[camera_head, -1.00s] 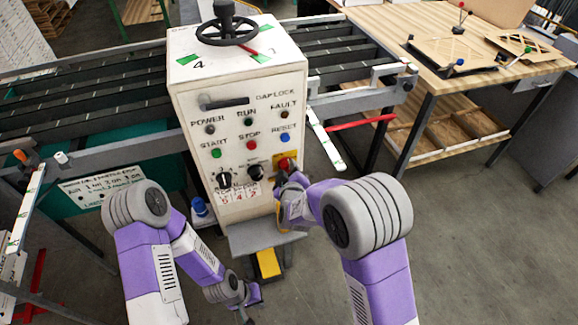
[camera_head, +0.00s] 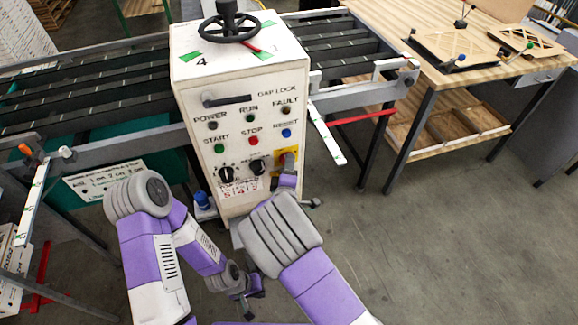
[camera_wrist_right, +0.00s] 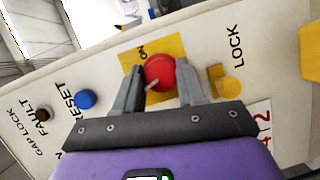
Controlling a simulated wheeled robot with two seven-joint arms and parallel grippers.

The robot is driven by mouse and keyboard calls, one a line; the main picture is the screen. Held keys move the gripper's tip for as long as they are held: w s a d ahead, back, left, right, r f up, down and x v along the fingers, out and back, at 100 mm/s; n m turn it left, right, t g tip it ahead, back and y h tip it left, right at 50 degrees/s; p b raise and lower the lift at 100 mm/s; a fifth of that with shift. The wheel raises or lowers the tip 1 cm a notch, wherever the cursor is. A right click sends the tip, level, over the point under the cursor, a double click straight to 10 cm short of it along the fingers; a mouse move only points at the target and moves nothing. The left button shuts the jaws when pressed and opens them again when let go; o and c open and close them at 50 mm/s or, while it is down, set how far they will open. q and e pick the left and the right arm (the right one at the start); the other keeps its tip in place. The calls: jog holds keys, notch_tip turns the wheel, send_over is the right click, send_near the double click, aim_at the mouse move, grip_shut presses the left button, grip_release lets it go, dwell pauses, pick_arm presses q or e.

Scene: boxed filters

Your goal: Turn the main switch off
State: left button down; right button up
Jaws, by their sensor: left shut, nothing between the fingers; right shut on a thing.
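The main switch is a red round knob (camera_wrist_right: 160,74) on a yellow plate (camera_wrist_right: 137,60) on the cabinet's front panel. "ON" is printed on the plate, and a pale mark shows on the knob's left side. My right gripper (camera_wrist_right: 162,80) is shut on the knob, one finger on each side. In the head view the switch's yellow plate (camera_head: 279,156) is at the panel's lower right, with the right gripper (camera_head: 287,165) in front of it. My left gripper (camera_head: 250,295) is shut and empty, low in front of the cabinet.
The white cabinet (camera_head: 244,93) has lamps, push buttons, two black knobs and a black handwheel (camera_head: 231,25) on top. A yellow tab (camera_wrist_right: 226,82) sits beside the switch. A conveyor (camera_head: 90,95) runs behind. A wooden table (camera_head: 440,50) stands right; floor at right is clear.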

dwell(0.4)
jog(key=o, duration=1.1)
jog(key=shift+c, duration=0.2)
jog(key=s, duration=0.7)
jog(key=shift+s+a+r, duration=0.25)
jog(key=shift+r, duration=0.15)
